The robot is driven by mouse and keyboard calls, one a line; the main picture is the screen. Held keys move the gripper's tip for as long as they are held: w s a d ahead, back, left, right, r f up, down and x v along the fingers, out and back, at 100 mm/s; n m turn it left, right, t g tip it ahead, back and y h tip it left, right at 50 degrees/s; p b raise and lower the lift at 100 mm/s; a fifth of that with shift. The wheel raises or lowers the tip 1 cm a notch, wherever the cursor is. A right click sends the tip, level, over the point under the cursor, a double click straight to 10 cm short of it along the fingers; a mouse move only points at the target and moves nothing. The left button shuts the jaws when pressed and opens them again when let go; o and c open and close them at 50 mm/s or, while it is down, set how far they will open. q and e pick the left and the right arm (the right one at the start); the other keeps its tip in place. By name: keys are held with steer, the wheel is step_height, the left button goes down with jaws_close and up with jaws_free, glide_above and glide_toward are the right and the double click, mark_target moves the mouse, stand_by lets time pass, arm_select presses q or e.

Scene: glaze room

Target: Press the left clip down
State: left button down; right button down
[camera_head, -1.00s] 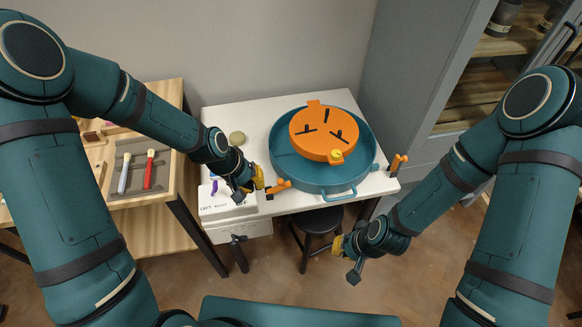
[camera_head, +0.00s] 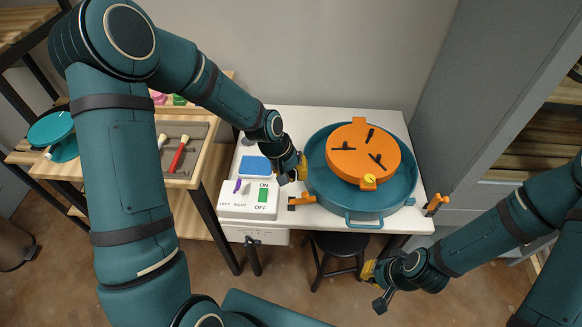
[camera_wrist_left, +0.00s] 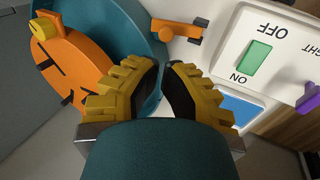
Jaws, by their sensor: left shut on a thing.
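The left clip (camera_head: 302,199) is a small orange lever with a dark block, at the table's front edge, left of the teal basin (camera_head: 350,218). It also shows at the top of the left wrist view (camera_wrist_left: 176,29). My left gripper (camera_head: 301,167) is behind this clip and apart from it, at the basin's left rim. In the left wrist view its yellow-padded fingers (camera_wrist_left: 164,90) close around what looks like the basin's rim; the contact is partly hidden. My right gripper (camera_head: 375,285) hangs in front of the table, its jaws unclear.
An orange disc (camera_head: 350,160) with black marks and a yellow knob (camera_head: 369,181) sits in the basin. A second orange clip (camera_head: 437,204) stands at the right. A white switch box (camera_head: 238,211) with a green ON/OFF switch and a blue pad (camera_head: 256,167) are left.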

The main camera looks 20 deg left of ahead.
mark_target(315, 196)
arm_select(q)
steer(key=b+x, duration=0.1)
steer(key=x, duration=0.6)
steer(key=shift+d+f, duration=0.1)
steer(key=shift+f, duration=0.2)
steer(key=shift+w+d+f+b, duration=0.2)
steer(key=shift+d+f+b, duration=0.3)
steer(key=shift+d+b, duration=0.15)
steer(key=shift+w+d+f+b, duration=0.2)
steer(key=shift+d+f+b, duration=0.3)
steer(key=shift+b, duration=0.1)
steer(key=shift+r, duration=0.15)
steer(key=shift+a, duration=0.15)
steer(key=shift+s+a+r+p, duration=0.2)
steer(key=shift+a+r+p, duration=0.15)
steer(key=shift+a, duration=0.25)
step_height(315, 196, up, 4)
steer(key=p, duration=0.3)
steer(key=shift+d+r, duration=0.15)
steer(key=shift+r, duration=0.1)
step_height(315, 196, up, 9)
steer(key=p, duration=0.1)
steer(key=shift+s+d+r, duration=0.25)
steer(key=shift+d, duration=0.1)
